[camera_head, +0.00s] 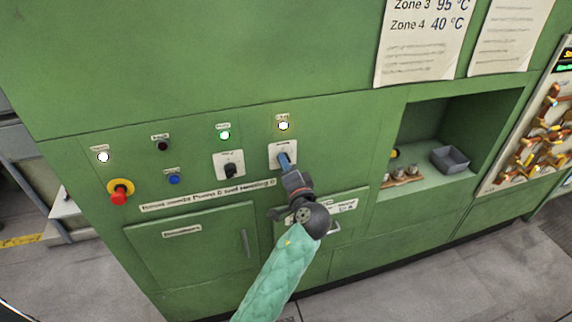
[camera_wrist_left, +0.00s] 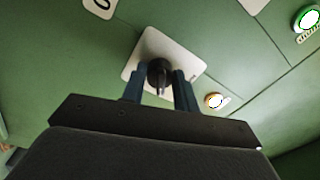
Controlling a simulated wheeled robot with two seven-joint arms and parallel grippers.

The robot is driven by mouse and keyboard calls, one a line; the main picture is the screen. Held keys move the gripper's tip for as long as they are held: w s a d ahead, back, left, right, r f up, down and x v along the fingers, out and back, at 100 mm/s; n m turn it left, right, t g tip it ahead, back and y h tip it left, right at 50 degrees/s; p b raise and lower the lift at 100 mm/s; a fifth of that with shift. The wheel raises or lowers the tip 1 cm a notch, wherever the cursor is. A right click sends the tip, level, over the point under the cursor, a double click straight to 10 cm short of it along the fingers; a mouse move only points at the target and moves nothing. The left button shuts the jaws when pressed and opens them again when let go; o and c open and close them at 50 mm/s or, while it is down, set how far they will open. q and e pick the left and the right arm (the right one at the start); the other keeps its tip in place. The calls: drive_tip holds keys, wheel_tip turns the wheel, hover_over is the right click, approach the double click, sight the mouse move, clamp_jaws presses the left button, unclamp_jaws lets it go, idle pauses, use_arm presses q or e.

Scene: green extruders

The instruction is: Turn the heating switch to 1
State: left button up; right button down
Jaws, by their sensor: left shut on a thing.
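Two rotary switches on white plates are on the green panel. The right one, which I take as the heating switch (camera_head: 278,150), is mostly covered by my left gripper (camera_head: 285,161). In the left wrist view, its black knob (camera_wrist_left: 159,73) sits between the two blue fingers of my left gripper (camera_wrist_left: 159,88), on a square white plate. The gripper is shut on this knob. The knob's pointing direction is hard to tell. The other switch (camera_head: 231,168), to the left, has a black knob and stands free. My right gripper is not in view.
A lit white lamp (camera_head: 284,125) is above the gripped switch and a lit green lamp (camera_head: 224,135) above the other. A red emergency button (camera_head: 120,196) is at the left. An open recess at the right holds a grey bin (camera_head: 451,159).

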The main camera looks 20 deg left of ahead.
use_arm(q)
drive_tip(key=shift+m, duration=0.3)
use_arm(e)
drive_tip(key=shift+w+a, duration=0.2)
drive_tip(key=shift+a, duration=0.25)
use_arm(q)
drive_tip(key=o, duration=0.8)
drive_tip(key=shift+o, duration=0.8)
drive_tip(key=shift+d, duration=0.1)
drive_tip(key=b+v, duration=0.4)
drive_tip(key=v, duration=0.3)
drive_tip(key=shift+s+d, duration=0.2)
drive_tip(key=shift+s, duration=0.1)
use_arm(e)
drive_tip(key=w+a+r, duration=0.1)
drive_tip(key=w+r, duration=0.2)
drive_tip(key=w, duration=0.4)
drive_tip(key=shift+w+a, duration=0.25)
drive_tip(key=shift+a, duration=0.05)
use_arm(q)
drive_tip(key=shift+f, duration=0.1)
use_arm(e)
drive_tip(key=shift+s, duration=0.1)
